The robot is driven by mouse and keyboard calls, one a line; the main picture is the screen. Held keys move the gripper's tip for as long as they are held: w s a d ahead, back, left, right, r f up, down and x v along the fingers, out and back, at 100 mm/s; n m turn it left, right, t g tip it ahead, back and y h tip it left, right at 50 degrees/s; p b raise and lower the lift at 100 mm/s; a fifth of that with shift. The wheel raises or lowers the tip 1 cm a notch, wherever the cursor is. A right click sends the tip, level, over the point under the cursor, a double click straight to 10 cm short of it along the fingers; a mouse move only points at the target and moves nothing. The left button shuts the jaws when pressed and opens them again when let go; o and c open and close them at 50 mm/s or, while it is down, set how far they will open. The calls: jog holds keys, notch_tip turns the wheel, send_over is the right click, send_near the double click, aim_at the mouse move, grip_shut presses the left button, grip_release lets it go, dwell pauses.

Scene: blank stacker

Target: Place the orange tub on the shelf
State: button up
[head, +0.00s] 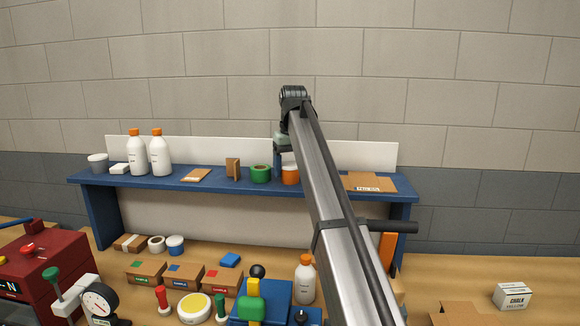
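The orange tub (290,176), with a pale top, is on the blue shelf (215,184), right of a green tub or roll. The shelf is a raised board on side panels above the wooden bench. My arm reaches up across the view from the lower right and bends down at its far end. My gripper (280,152) is over the shelf, just above and slightly left of the orange tub. Its fingers are small and partly hidden, so I cannot tell whether they are open or touch the tub.
On the shelf stand white bottles (137,155), a white tub (97,163), a brown box (233,168), the green tub or roll (260,174) and flat cardboard (369,182). Below are small cartons (188,275), a white bottle (305,280) and a red machine (38,262). Bench at right is partly clear.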

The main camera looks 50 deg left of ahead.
aim_at(291, 165)
jog(key=o, duration=0.4)
jog(key=shift+c, duration=0.2)
jog(key=shift+s+d+r, duration=0.1)
jog(key=shift+d+r, duration=0.05)
jog(key=shift+r, duration=1.15)
jog(key=shift+d+r, duration=0.15)
jog(key=shift+r, duration=1.15)
jog(key=shift+s+d+r, duration=0.1)
jog(key=shift+d+r, duration=0.05)
jog(key=shift+r, duration=1.15)
